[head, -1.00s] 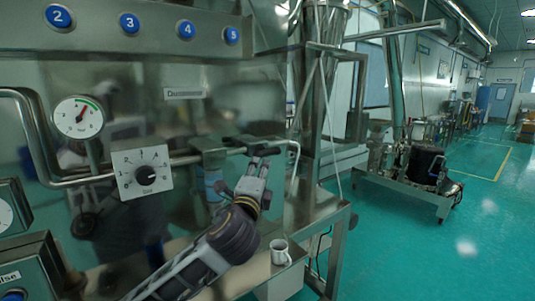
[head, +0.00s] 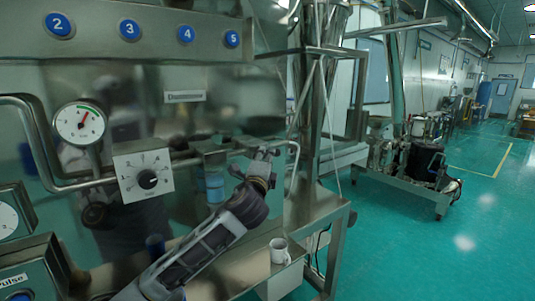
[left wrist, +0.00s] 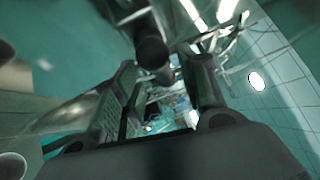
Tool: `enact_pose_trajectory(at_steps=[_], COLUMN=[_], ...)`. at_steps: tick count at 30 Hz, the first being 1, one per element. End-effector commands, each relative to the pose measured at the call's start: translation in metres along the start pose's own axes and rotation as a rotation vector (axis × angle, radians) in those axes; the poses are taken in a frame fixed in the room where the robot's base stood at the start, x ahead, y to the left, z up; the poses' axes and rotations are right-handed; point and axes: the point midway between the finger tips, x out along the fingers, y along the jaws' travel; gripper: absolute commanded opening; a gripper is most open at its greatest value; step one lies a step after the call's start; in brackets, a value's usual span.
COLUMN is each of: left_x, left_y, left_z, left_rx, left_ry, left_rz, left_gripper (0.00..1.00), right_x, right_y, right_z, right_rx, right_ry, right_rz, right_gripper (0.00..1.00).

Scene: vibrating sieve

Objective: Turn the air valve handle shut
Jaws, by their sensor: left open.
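The air pipe (head: 185,161) runs across the steel panel, past the valve block (head: 208,148), and bends down at its right end. My left gripper (head: 262,153) is at the right part of this pipe, just right of the valve block. It hides the spot where a handle could be, so I cannot make out the handle in the head view. In the left wrist view my left gripper (left wrist: 165,95) is open. A dark rounded bar (left wrist: 152,50), perhaps the handle, shows between and beyond the fingers; I cannot tell whether they touch it. My right gripper is out of view.
A round pressure gauge (head: 80,124) and a square dial plate (head: 143,176) sit left of the valve. A white mug (head: 279,251) stands on the steel shelf below. Numbered blue buttons (head: 130,28) line the top. Green floor (head: 400,240) is open at right.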

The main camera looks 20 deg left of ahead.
Motion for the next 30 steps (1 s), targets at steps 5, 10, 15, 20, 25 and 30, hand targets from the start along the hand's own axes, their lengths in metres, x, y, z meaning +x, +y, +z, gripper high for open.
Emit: enact_pose_trajectory(at_steps=[5, 10, 15, 20, 25, 30], left_x=[0.017, 0.029, 0.035, 0.037, 0.037, 0.036], left_y=[-0.002, -0.002, -0.001, -0.001, 0.000, 0.000], left_z=[0.000, 0.000, 0.000, 0.000, 0.000, 0.000], left_rx=[-0.001, -0.001, 0.000, 0.000, -0.001, -0.001], left_ry=[0.000, 0.001, 0.001, 0.001, 0.001, 0.001], left_rz=[0.000, -0.001, -0.001, -0.001, -0.001, -0.001], left_gripper=[0.41, 0.41, 0.41, 0.41, 0.41, 0.22], right_x=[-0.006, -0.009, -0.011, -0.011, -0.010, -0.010], right_y=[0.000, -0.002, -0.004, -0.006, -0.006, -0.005], right_z=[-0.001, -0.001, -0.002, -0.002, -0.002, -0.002], right_rx=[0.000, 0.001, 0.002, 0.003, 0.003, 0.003], right_ry=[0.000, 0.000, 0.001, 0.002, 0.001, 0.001], right_rz=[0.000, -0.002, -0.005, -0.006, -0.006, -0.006], right_gripper=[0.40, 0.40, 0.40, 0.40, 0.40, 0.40])
